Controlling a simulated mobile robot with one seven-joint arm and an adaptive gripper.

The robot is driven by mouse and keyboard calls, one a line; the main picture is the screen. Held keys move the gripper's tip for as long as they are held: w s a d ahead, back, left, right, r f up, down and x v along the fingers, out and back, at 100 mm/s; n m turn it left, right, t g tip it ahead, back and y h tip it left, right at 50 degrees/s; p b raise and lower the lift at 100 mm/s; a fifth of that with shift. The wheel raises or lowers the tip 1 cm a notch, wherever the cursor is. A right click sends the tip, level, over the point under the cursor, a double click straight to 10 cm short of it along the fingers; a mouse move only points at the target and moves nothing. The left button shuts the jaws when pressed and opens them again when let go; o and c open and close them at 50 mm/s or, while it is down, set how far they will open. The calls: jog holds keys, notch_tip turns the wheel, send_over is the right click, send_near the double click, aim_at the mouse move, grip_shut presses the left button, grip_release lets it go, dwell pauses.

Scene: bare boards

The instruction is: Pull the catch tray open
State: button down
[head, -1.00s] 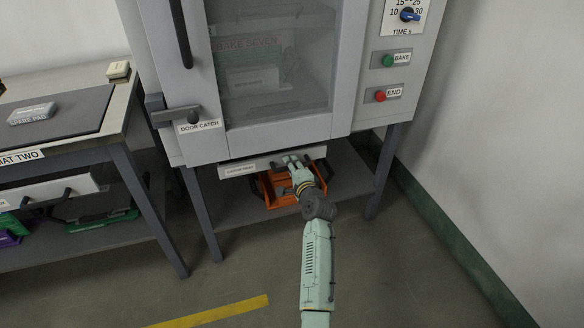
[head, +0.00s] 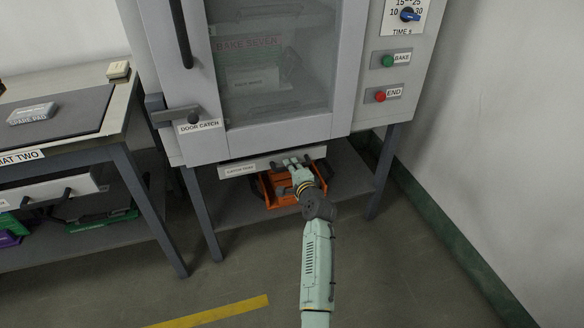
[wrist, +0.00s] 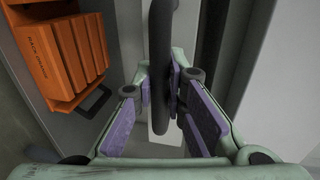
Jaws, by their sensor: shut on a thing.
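The catch tray (head: 238,170) is a pale, labelled front panel under the oven, with a dark bar handle. It sits close beneath the oven body. My gripper (head: 296,163) is at the right part of this panel, at the handle. In the wrist view my gripper (wrist: 160,92) has its purple-padded fingers closed around the dark handle (wrist: 160,45). The fingers hide part of the handle in the head view.
An orange rack (head: 283,196) stands on the shelf below the tray, close under my arm. Oven legs (head: 202,215) flank the shelf. A bench with a mat (head: 60,112) stands left. Floor in front is clear.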

jog(key=shift+s, duration=0.1)
jog(key=f+p+v, duration=0.1)
jog(key=f+v, duration=0.1)
jog(key=v, duration=1)
jog(key=s+f+v, duration=0.1)
jog(key=f+v, duration=0.2)
jog(key=v, duration=0.9)
jog(key=shift+d+p, duration=0.2)
jog(key=shift+p, duration=0.15)
jog(key=c, duration=1.6)
grip_release()
